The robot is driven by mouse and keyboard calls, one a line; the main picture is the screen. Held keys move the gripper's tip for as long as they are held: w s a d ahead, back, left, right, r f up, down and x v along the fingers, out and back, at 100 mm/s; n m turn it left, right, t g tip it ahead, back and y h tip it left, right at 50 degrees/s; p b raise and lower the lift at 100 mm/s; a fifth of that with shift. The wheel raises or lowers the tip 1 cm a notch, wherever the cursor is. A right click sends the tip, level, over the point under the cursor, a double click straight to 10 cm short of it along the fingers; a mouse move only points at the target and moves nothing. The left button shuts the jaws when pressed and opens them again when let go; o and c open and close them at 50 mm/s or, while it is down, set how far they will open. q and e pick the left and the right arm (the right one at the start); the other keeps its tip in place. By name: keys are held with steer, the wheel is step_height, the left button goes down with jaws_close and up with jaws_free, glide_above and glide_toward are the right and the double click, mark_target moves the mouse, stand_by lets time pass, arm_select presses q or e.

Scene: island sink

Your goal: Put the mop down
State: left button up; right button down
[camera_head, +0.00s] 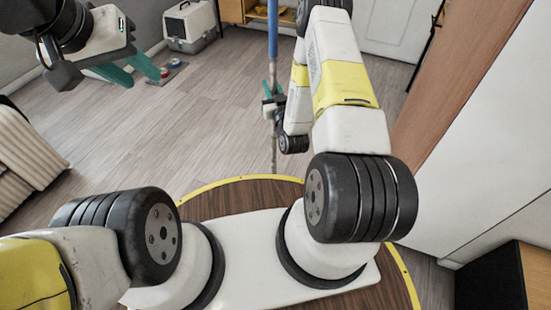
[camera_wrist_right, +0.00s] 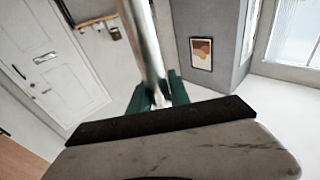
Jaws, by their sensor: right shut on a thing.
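The mop (camera_head: 272,40) shows as an upright pole, blue in its upper part and metal grey below. Its lower end goes out of sight behind the edge of my base, so the mop head is hidden. My right gripper (camera_head: 271,103) is shut on the pole at the grey part. In the right wrist view the grey pole (camera_wrist_right: 145,50) stands between the green fingers of the gripper (camera_wrist_right: 156,98). My left gripper (camera_head: 132,72) is open and empty at the upper left, well apart from the mop.
A pet carrier (camera_head: 189,26) stands by the far wall, with small bowls (camera_head: 172,66) on the floor near it. A white ribbed radiator (camera_head: 24,150) is at the left. A brown wooden panel (camera_head: 460,70) and a white wall are close on the right. The wooden floor (camera_head: 170,125) between is clear.

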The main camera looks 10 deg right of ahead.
steer(key=w+d+f, duration=0.2)
steer(key=w+d, duration=0.1)
steer(key=w, duration=0.4)
steer(key=w+d+f, duration=0.2)
steer(key=w+d, duration=0.2)
steer(key=w, duration=0.3)
steer(key=shift+d+f, duration=0.2)
steer(key=shift+f, duration=0.05)
stand_by(0.6)
steer(key=c, duration=1.2)
jaws_free()
steer(key=shift+f, duration=0.2)
steer(key=s+d+f, duration=0.1)
steer(key=s, duration=1.1)
steer(key=shift+f, duration=0.2)
steer(key=shift+w, duration=0.1)
